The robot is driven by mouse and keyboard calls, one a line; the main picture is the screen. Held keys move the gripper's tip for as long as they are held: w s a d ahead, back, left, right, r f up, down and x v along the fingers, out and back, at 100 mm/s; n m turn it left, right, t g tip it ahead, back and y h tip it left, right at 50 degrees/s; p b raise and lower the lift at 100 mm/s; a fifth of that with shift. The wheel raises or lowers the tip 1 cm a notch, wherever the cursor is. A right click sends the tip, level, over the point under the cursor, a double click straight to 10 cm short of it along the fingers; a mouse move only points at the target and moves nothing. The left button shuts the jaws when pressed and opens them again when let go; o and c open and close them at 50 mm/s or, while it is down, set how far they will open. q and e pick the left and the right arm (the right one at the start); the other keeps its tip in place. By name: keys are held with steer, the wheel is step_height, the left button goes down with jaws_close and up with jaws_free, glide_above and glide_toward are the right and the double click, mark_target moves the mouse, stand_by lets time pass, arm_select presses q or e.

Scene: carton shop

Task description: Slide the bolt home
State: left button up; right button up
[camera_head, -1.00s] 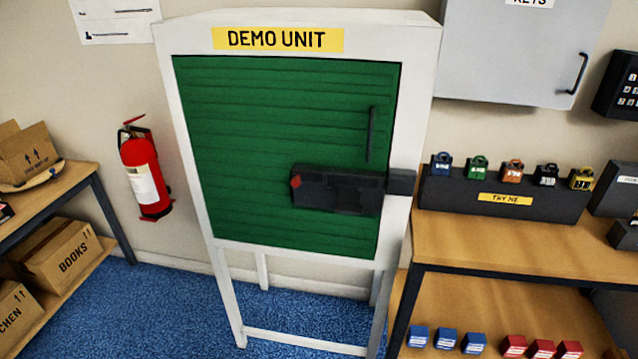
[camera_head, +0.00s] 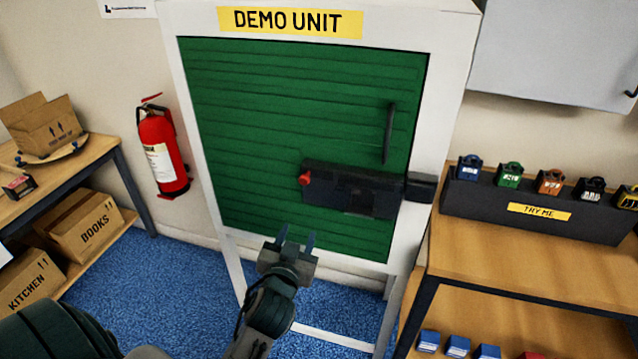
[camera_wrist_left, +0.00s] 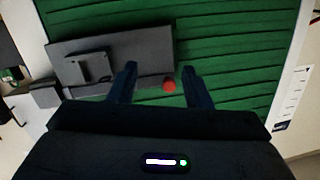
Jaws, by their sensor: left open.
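The bolt (camera_head: 350,189) is a dark bar housing on the lower right of the green door (camera_head: 290,110), with a red knob (camera_head: 305,179) at its left end. A dark keeper (camera_head: 420,187) sits on the white frame to its right; I cannot tell whether the bar enters it. My left gripper (camera_head: 295,239) is open and empty, below and slightly left of the knob in the head view. In the left wrist view the red knob (camera_wrist_left: 169,84) shows between the two fingertips (camera_wrist_left: 158,70), nearer the right one, apparently beyond them. My right gripper is not in view.
A dark vertical handle (camera_head: 389,134) is on the door above the bolt. A bench with a rack of padlocks (camera_head: 545,212) stands at the right. A fire extinguisher (camera_head: 162,150) hangs at the left, beside shelves with cartons (camera_head: 88,230).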

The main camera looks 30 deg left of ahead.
arm_select(q)
steer(key=t+y, duration=0.1)
glide_toward(304, 181)
steer(key=s, duration=0.2)
steer(key=shift+n, duration=0.4)
steer(key=p+x, duration=0.1)
steer(key=x, duration=0.2)
steer(key=p+x, duration=0.1)
steer(key=x, duration=0.2)
steer(key=p+x, duration=0.1)
steer(key=x, duration=0.2)
steer(key=shift+w+d+p, duration=0.15)
steer(key=shift+d+p, duration=0.1)
steer(key=shift+p, duration=0.05)
steer(key=shift+w+a+f, duration=0.1)
steer(key=shift+w+a, duration=0.1)
steer(key=shift+w, duration=0.4)
jaws_close()
